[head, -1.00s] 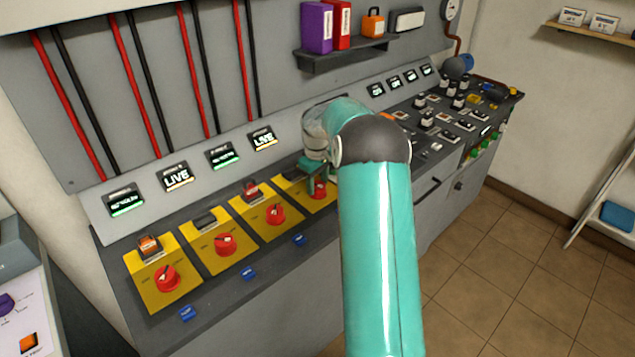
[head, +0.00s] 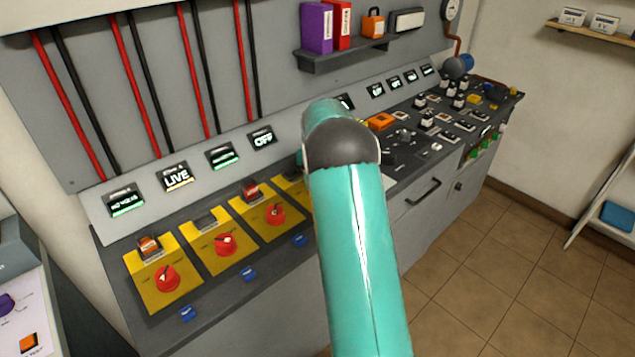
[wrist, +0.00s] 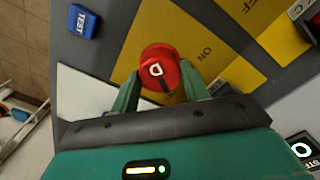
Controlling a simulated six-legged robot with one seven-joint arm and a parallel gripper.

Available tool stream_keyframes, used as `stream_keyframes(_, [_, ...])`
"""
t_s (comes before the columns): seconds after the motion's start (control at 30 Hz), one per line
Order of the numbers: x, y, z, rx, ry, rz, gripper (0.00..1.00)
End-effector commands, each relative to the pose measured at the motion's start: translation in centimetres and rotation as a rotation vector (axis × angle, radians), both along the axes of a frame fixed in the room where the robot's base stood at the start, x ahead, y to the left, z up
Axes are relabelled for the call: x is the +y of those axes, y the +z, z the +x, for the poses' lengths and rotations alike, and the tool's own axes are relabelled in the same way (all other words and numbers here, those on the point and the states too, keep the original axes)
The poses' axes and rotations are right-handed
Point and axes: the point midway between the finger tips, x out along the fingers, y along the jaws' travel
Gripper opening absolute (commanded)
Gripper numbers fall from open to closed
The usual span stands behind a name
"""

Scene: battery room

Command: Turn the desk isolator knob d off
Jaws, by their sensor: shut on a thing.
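The red isolator knob d (wrist: 160,68), marked with a white D, sits on a yellow plate (wrist: 215,45) in the wrist view. The words ON and OFF are printed on the plate beside it. My gripper (wrist: 166,84) is shut on the knob, with one green finger on each side. In the head view my teal arm hides this knob and my gripper. The display (head: 262,138) above the row, left of my arm, reads OFF.
Several more red knobs stand left of my arm, such as one on its yellow plate (head: 275,214). A blue TEST button (wrist: 83,21) is near the gripper. A shelf (head: 350,57) with binders hangs above. The tiled floor at right is open.

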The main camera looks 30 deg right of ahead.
Motion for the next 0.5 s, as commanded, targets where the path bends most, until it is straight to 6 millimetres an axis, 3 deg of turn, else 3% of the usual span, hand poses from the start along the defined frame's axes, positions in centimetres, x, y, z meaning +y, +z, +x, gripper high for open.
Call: stream_keyframes(0.5, [-0.02,0.10,0.08,-0.003,-0.191,-0.001,0.23])
